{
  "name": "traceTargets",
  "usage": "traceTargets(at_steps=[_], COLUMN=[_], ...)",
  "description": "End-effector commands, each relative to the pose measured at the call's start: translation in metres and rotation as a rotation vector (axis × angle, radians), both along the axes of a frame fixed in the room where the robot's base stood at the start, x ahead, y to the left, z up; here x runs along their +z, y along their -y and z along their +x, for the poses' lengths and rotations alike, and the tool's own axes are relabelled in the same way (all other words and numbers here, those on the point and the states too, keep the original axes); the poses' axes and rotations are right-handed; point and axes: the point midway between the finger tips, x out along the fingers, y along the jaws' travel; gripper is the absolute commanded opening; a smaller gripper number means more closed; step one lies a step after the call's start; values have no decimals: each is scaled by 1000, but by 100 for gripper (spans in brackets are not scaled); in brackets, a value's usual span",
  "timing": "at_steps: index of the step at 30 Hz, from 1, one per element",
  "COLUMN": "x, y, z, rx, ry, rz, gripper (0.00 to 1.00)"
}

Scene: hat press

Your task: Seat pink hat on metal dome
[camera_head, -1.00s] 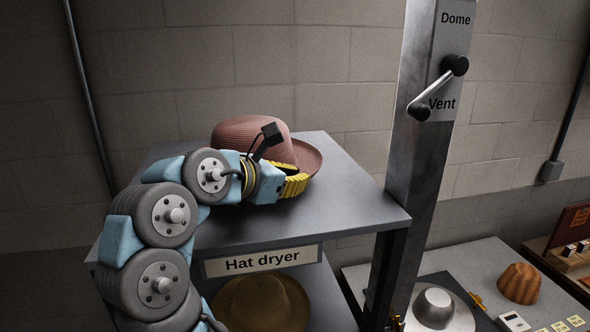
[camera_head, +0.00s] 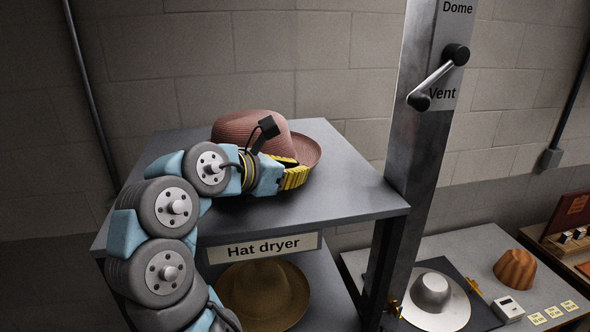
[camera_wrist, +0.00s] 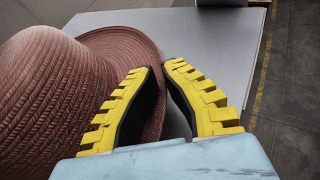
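The pink woven hat (camera_head: 245,130) rests on the top shelf at the back left, crown up. In the wrist view the hat (camera_wrist: 55,85) fills the left side. My gripper (camera_head: 297,172) is low at the near side of its brim. In the wrist view my gripper's (camera_wrist: 161,66) yellow fingers converge to a narrow gap. One finger overlaps the brim and the other is just past its edge. Whether they pinch it is unclear. The metal dome (camera_head: 431,289) stands bare on a pale round plate at the lower right.
The shelf is labelled Hat dryer (camera_head: 262,247), with a brown hat (camera_head: 263,292) on a lower level. A metal column (camera_head: 421,140) with a Dome/Vent lever (camera_head: 437,77) rises between shelf and dome. An orange fluted mould (camera_head: 515,270) is right of the dome.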

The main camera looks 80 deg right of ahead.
Motion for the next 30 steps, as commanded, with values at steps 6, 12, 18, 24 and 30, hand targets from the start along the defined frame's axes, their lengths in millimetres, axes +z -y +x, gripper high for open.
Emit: traceTargets(at_steps=[6, 12, 18, 24, 30], x=[-4, -7, -10, -12, -12], y=[0, 0, 0, 0, 0], z=[0, 0, 0, 0, 0], rx=[0, 0, -1, 0, 0], ry=[0, 0, 0, 0, 0], rz=[0, 0, 0, 1, 1], gripper=[0, 0, 0, 0, 9])
